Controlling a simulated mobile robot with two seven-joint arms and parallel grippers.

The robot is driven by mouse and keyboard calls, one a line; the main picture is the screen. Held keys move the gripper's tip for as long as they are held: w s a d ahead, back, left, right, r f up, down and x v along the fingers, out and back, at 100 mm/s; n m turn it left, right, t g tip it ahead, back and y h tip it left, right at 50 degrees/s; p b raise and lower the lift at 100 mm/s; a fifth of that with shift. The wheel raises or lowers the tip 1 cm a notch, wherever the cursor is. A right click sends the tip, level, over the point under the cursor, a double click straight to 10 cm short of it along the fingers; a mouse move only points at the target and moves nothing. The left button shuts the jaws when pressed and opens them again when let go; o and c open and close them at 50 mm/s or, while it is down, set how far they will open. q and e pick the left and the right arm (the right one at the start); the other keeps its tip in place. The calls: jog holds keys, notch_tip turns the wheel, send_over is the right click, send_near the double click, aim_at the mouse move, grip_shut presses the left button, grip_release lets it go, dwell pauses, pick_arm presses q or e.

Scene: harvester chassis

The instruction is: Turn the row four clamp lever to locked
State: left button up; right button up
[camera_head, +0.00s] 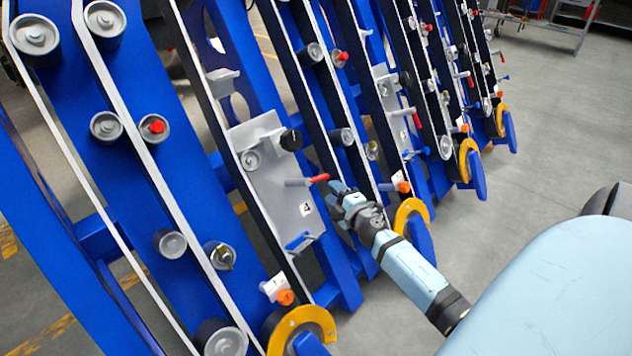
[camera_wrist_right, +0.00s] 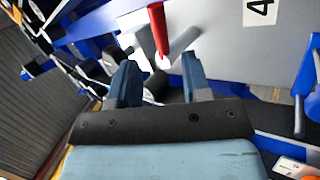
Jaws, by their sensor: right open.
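The row four clamp lever (camera_head: 318,179) is a grey rod with a red tip, sticking out from a grey plate (camera_head: 280,195) marked with a 4. My right gripper (camera_head: 338,193) is open and empty, just right of the red tip in the head view. In the right wrist view its two fingers (camera_wrist_right: 160,82) stand apart below the tip. I cannot tell whether they touch the lever. My left gripper is in neither view.
A black knob (camera_head: 291,140) sits above the lever and a blue handle (camera_head: 300,241) below it on the plate. Blue row frames with rollers and yellow curved guards (camera_head: 302,322) stand on both sides. Open grey floor (camera_head: 540,130) lies to the right.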

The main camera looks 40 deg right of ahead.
aim_at(320, 180)
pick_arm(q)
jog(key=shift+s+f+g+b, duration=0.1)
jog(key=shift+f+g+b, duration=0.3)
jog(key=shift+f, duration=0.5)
pick_arm(e)
jog(key=w, duration=0.5)
jog(key=w+d, duration=0.1)
jog(key=w, duration=0.1)
jog(key=shift+w+d+r, duration=0.1)
jog(key=shift+w, duration=0.3)
jog(key=shift+c, duration=0.4)
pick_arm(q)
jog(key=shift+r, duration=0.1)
pick_arm(e)
grip_shut()
